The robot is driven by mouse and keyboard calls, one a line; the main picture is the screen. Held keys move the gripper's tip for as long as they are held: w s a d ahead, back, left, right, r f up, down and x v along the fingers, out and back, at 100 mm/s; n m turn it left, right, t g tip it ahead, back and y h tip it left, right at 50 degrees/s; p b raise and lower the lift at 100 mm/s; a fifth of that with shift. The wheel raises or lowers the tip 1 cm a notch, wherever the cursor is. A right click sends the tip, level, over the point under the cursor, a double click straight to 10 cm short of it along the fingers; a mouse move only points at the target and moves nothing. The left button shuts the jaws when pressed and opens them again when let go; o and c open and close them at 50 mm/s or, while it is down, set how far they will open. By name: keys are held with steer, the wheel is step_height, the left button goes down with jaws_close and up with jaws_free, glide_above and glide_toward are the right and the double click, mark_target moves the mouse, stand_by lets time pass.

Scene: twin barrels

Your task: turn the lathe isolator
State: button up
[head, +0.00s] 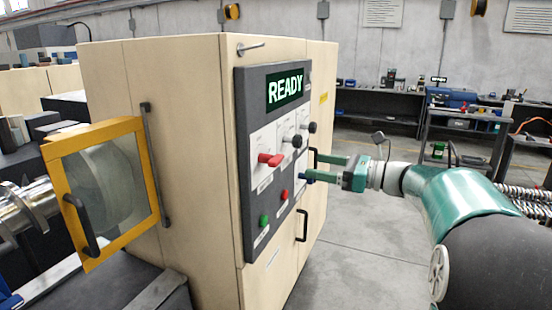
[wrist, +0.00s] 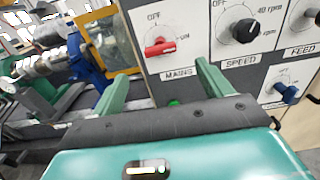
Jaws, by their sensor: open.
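The lathe's control panel (head: 245,150) stands on the cream cabinet. A red handle (wrist: 160,47) on a white plate marked MAINS, OFF and ON, looks like the isolator. It lies nearly level, one end toward the ON mark; the head view also shows it (head: 270,160). My gripper (head: 315,168) is at the panel's right side, with its two green fingers pointing at the panel. In the wrist view my gripper (wrist: 162,74) is open and empty, its fingertips appearing below and either side of the red handle. Whether a fingertip touches the panel is unclear.
A black SPEED knob (wrist: 244,31) and a blue knob (wrist: 286,93) with an OFF mark sit right of the red handle. Green (head: 264,221) and red (head: 284,195) buttons are lower down. The display (head: 285,89) reads READY. A yellow-framed guard (head: 74,205) stands at left.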

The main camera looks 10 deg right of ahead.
mark_target(281, 160)
steer(key=x, duration=1.1)
steer(key=shift+a, duration=0.25)
steer(key=shift+w+a, duration=0.15)
steer(key=shift+w, duration=0.15)
steer(key=shift+s, duration=0.1)
steer(key=shift+c, duration=0.2)
steer(key=c, duration=0.9)
